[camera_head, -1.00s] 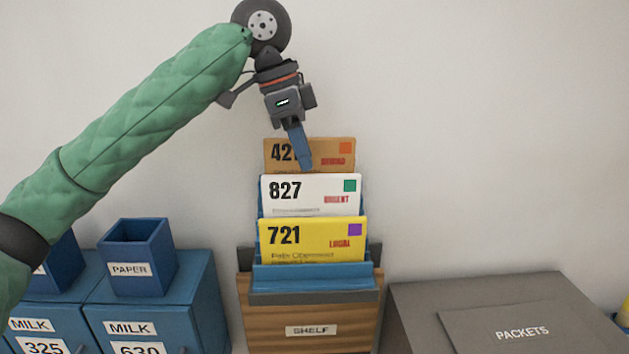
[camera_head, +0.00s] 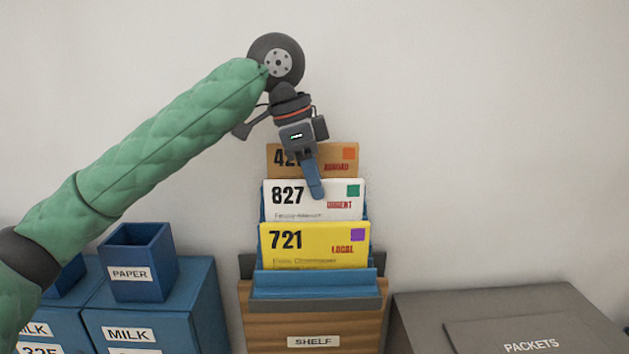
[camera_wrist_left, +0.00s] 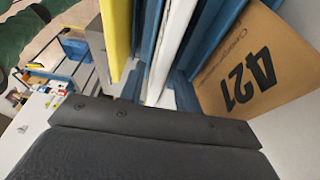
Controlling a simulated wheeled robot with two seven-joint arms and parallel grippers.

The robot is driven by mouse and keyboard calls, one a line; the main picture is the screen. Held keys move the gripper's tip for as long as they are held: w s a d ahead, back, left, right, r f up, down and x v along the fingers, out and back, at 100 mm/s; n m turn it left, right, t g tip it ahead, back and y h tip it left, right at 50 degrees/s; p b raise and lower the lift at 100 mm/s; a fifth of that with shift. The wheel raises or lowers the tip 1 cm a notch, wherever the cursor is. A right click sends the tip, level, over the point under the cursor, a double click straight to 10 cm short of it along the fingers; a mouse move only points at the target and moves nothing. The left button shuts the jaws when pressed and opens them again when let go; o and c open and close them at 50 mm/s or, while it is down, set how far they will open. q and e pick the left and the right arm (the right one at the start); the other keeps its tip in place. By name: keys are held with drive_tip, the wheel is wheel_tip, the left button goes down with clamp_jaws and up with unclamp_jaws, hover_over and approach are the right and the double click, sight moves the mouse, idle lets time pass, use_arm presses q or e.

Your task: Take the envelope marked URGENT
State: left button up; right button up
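The envelope marked URGENT (camera_head: 313,205) is white, with number 827 and a green square. It stands upright in the middle of a blue rack (camera_head: 315,283), between the yellow LOCAL envelope (camera_head: 312,240) and the brown 421 envelope (camera_head: 350,172). My left gripper (camera_head: 315,192) points down at its top edge, with one blue finger in front of its face; the other finger is hidden. In the left wrist view the white envelope (camera_wrist_left: 171,50) runs between blue parts, and the gripper looks open around it. My right gripper is not in view.
The rack stands on a wooden SHELF box (camera_head: 315,320). Blue MILK boxes and a PAPER bin (camera_head: 140,265) are at the left. A grey PACKETS box (camera_head: 500,310) is at the right. The wall behind is bare, with free room above the rack.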

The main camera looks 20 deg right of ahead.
use_arm(q)
clamp_jaws()
drive_tip(key=shift+r, duration=0.1)
drive_tip(key=shift+r+p, duration=2.2)
drive_tip(key=shift+r, duration=0.3)
